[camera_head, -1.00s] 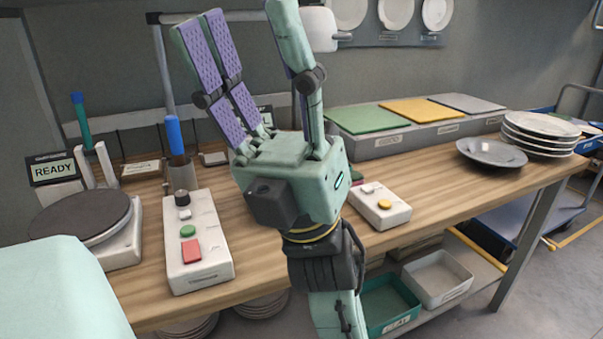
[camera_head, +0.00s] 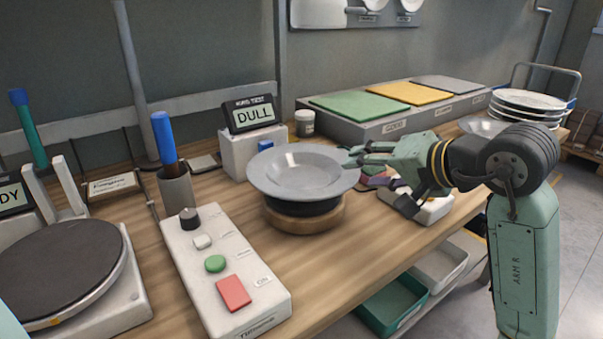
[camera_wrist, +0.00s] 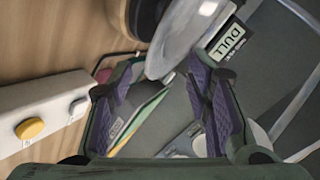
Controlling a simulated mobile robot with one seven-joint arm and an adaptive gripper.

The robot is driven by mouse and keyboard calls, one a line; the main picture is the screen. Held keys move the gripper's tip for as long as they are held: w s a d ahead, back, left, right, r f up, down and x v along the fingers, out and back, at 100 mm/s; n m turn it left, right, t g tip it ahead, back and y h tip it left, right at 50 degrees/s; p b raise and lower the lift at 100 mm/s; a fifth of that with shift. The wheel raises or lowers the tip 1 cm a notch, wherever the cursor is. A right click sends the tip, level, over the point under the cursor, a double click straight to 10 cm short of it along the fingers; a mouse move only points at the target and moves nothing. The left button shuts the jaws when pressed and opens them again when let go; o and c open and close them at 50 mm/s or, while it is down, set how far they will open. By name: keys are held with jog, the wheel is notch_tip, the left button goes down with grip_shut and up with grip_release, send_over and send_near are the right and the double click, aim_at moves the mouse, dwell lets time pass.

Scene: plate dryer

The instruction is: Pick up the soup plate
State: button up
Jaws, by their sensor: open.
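A grey, wide-rimmed soup plate (camera_head: 303,172) rests face up on a dark round stand with a wooden base near the middle of the bench. My gripper (camera_head: 374,178) is open and empty at the right of this plate, fingers pointing left toward its rim. In the wrist view the plate (camera_wrist: 183,38) is at the top centre, its lower rim near the gap between the fingertips (camera_wrist: 163,75). I cannot tell whether a finger touches the rim. Another grey plate (camera_head: 484,127) lies at the far right, partly hidden by my arm.
A box with a display reading DULL (camera_head: 253,115) stands behind the plate. A control panel (camera_head: 222,265) is in front left, beside a black turntable (camera_head: 62,270). A white plate stack (camera_head: 530,104) is at the back right.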

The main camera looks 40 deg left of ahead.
aim_at(348, 172)
jog(key=p+x, duration=0.2)
jog(key=x, duration=0.6)
grip_shut()
dwell(0.5)
dwell(0.4)
